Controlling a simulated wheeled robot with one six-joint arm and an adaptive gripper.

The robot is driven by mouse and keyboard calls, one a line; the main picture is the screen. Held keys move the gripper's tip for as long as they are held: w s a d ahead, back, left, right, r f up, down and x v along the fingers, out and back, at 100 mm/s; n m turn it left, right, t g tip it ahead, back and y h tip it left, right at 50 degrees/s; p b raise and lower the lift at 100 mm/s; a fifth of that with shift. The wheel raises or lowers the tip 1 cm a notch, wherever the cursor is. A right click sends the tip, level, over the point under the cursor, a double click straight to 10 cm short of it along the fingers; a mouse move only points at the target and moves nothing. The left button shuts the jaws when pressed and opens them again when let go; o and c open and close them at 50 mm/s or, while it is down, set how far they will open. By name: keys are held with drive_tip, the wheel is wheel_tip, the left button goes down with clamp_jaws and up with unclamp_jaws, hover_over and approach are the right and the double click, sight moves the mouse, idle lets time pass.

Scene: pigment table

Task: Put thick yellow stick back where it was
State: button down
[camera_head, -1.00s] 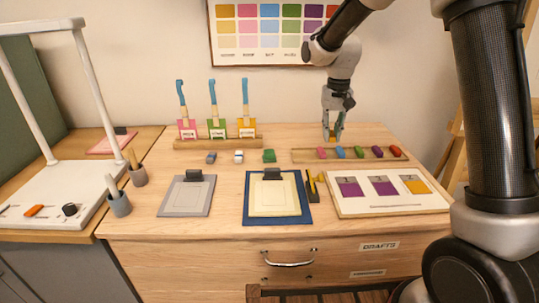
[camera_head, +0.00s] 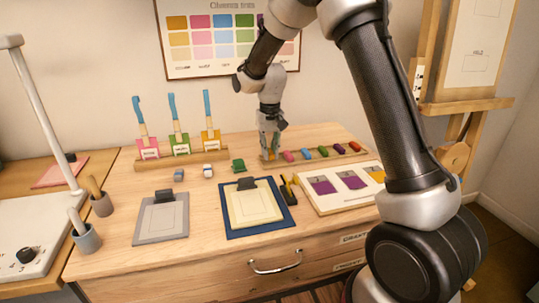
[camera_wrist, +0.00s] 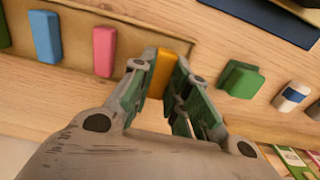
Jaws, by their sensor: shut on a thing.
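My gripper (camera_head: 268,153) is shut on the thick yellow stick (camera_wrist: 162,73), which stands between the two fingers in the wrist view. The gripper points down at the left end of the wooden stick tray (camera_wrist: 130,25), left of the pink stick (camera_head: 288,156). In the wrist view the yellow stick's end is over the bare end of the tray, beside the pink stick (camera_wrist: 104,50). I cannot tell whether it touches the tray floor. The fingers mostly hide the stick in the head view. Blue (camera_head: 305,153), green, purple and red sticks lie in the tray.
A green block (camera_head: 238,166) lies close left of the gripper, with a white-and-blue block (camera_head: 208,171) further left. A rack (camera_head: 180,160) with brushes stands behind them. Clipboards (camera_head: 162,216) and a swatch board (camera_head: 335,190) lie in front.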

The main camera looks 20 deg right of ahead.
drive_tip(key=shift+f, duration=0.85)
drive_tip(key=shift+f, duration=0.1)
drive_tip(key=c, duration=1.7)
unclamp_jaws()
drive_tip(key=shift+o, duration=0.2)
